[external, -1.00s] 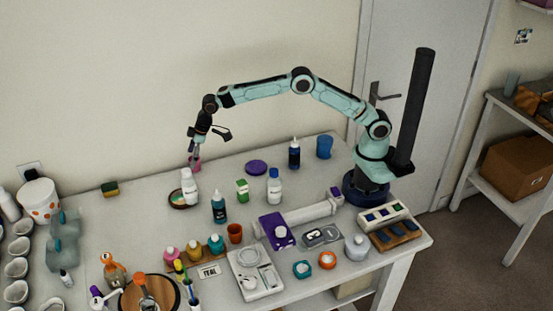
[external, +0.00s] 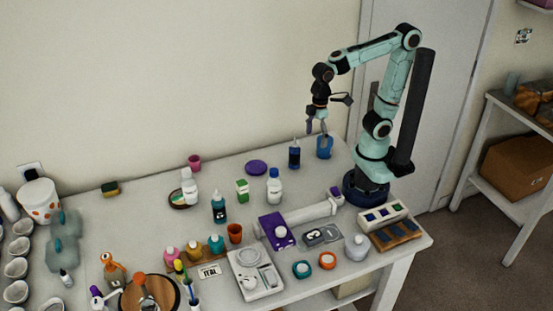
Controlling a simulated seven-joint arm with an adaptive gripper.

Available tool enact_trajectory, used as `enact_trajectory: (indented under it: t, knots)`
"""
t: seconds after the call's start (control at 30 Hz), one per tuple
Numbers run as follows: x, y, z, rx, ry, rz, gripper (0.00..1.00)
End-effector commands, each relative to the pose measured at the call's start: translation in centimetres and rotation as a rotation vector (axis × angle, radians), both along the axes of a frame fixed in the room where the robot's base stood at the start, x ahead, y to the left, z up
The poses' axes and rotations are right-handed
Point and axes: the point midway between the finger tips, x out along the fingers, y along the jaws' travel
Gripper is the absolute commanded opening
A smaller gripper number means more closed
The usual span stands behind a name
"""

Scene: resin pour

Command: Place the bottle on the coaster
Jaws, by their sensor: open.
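A white bottle (external: 190,189) stands upright at the right edge of a dark round coaster with a coloured top (external: 176,199). It overlaps the coaster in the picture; I cannot tell whether it rests on it or beside it. My gripper (external: 317,129) is open and points down over the blue cup (external: 325,148) at the back right. Its fingers overlap the cup's rim; contact cannot be told.
A pink cup (external: 194,162) stands behind the white bottle. A purple disc (external: 256,167) and a green-and-white box (external: 242,190) lie in the middle. The front is crowded with small bottles, a scale (external: 256,276) and jars. The back left of the table is mostly clear.

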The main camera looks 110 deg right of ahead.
Motion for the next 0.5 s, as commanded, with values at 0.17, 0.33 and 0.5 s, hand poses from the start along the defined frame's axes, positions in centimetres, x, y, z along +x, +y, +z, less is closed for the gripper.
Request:
enact_trajectory:
  t: [0.17,0.33,0.5]
  knots:
    - [-7.6,1.3,-2.4,0.006,0.062,0.044,0.8]
    - [-9.4,1.5,-3.2,0.007,0.083,0.053,0.8]
    - [-9.3,1.5,-3.2,0.007,0.083,0.053,0.8]
